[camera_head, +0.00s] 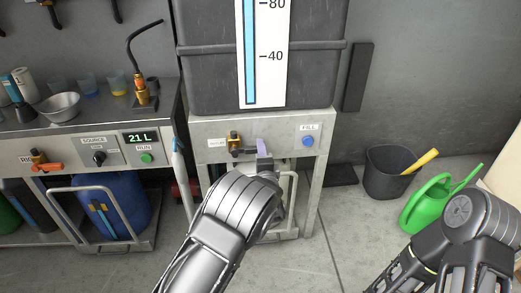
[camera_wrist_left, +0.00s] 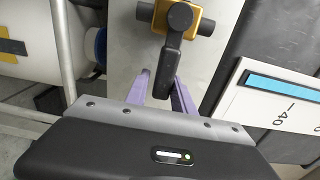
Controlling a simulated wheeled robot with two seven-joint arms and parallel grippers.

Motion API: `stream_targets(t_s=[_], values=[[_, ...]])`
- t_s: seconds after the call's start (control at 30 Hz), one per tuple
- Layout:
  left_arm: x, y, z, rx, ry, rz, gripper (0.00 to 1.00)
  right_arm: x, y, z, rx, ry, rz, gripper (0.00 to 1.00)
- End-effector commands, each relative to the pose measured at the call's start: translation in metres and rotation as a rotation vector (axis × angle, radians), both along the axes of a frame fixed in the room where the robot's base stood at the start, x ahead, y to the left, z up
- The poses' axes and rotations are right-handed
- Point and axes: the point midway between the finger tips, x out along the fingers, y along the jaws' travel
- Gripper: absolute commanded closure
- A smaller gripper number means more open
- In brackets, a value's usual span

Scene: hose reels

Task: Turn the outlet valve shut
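A brass valve (camera_head: 235,143) with a dark lever sits on the front panel of the tank stand, beside a small label too blurred to read. In the left wrist view, its yellow body (camera_wrist_left: 205,22) is at the top and its black lever (camera_wrist_left: 172,58) points down toward my gripper. My left gripper (camera_head: 262,148) is just right of the valve. Its purple fingers (camera_wrist_left: 161,80) are apart, with the lever's end at or between their tips; a gap shows on the left, and contact on the right is unclear. My right arm is at lower right; its fingers are out of view.
A grey tank (camera_head: 205,75) with a level gauge stands on the stand (camera_head: 314,170), which has a blue FILL button (camera_head: 308,141). A bench (camera_head: 70,128) with another orange-levered valve (camera_head: 47,166) is left. A bin (camera_head: 385,180) and green watering can (camera_head: 425,205) are right.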

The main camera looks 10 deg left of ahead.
Motion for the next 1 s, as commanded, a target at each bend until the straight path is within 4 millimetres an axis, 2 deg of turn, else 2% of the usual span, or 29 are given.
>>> stream_targets(t_s=[0.17,0.53,1.0], values=[[0.000,0.000,0.001,-0.001,-0.002,0.000,0.56,0.000,0.000,0.000,0.000,0.000,0.000,1.00],[-0.006,-0.003,0.002,-0.003,-0.003,-0.001,0.56,0.000,0.000,0.002,0.000,0.000,0.000,1.00],[-0.071,-0.019,0.002,-0.003,-0.002,0.000,0.56,0.000,0.000,0.012,0.000,0.000,0.001,1.00]])
